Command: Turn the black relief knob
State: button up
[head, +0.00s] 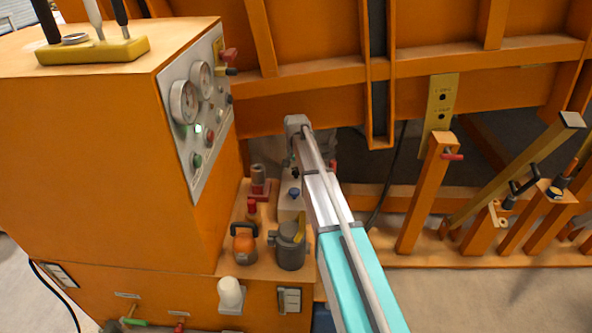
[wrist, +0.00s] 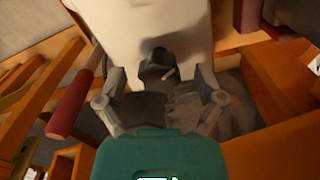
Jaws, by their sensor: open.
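A black knob (wrist: 157,62) stands out from a pale block (wrist: 150,22) in the wrist view, with a small grey piece at its side. My gripper (wrist: 160,78) is open, with one grey finger to the left of the knob and one to the right. The knob shows between the fingers; I cannot tell whether either finger touches it. In the head view the pale block (head: 291,207) stands beside my arm, and my gripper is largely hidden behind the arm.
An orange cabinet with a gauge panel (head: 200,110) stands left of my arm. Orange beams (head: 430,190) lie to the right. A dark red cylinder (wrist: 70,105) is left of my gripper.

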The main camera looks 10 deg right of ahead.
aim_at(296, 169)
jog(key=shift+n, duration=0.4)
jog(key=n, duration=0.3)
jog(key=shift+n, duration=0.3)
jog(key=n, duration=1.3)
jog(key=shift+n, duration=0.3)
notch_tip(296, 169, up, 14)
jog(key=p, duration=1.4)
jog(key=s+r+m+p, duration=0.1)
jog(key=s+m, duration=0.2)
jog(key=s, duration=0.6)
jog(key=s+a+r+m+p, duration=0.1)
jog(key=s+m, duration=0.2)
jog(key=s, duration=0.6)
jog(key=s+r+m+p, duration=0.2)
jog(key=s+m, duration=0.2)
jog(key=s, duration=0.5)
jog(key=shift+a, duration=0.15)
